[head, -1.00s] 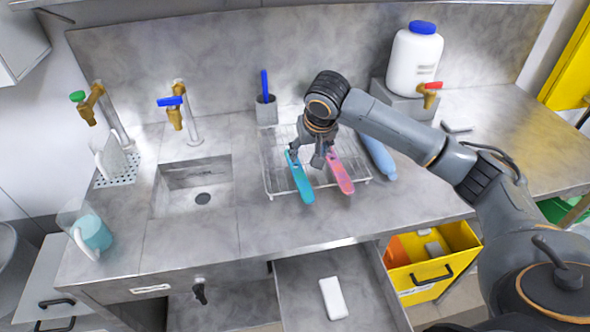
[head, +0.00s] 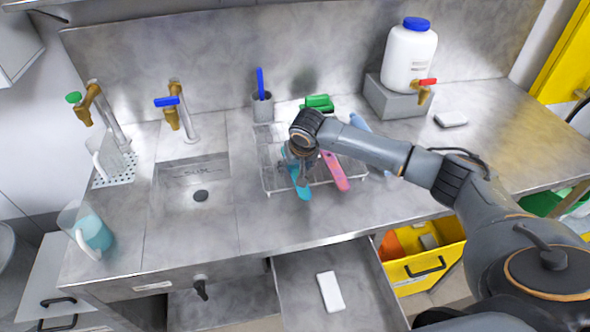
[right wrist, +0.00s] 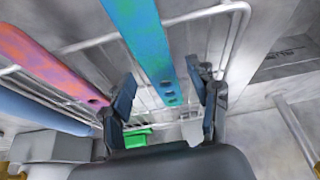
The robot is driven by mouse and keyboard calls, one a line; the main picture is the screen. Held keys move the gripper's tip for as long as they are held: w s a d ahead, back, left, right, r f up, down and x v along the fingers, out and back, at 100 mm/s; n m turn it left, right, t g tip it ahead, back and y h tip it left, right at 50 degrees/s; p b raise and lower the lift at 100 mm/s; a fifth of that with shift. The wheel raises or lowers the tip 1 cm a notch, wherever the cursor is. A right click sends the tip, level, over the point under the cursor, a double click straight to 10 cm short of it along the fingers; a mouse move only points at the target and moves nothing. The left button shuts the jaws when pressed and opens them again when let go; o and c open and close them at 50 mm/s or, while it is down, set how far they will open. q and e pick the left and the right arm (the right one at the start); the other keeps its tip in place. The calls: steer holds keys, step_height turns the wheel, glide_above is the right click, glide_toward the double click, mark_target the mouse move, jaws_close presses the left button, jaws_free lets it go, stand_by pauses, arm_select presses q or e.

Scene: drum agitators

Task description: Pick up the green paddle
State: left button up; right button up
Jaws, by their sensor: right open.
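A teal paddle with green swirls (head: 303,191) lies on the wire rack; no other paddle in view looks greener. My right gripper (head: 298,168) is over its far part and hides some of it in the head view. In the right wrist view the teal paddle (right wrist: 140,40) runs between the open fingers of the right gripper (right wrist: 165,105), with its holed end near them. Space shows between paddle and fingers, and I see no grip on it. The left gripper is not in view.
A pink paddle (head: 335,172) lies close to the right on the rack (head: 268,187), with a blue paddle (head: 359,122) beyond it. A green object (head: 318,102) is behind the rack. A white jug (head: 410,55), a sink (head: 190,186) and an open drawer (head: 300,285) surround the work area.

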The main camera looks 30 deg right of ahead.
steer(key=c, duration=1.2)
steer(key=shift+c, duration=0.2)
steer(key=shift+r, duration=0.1)
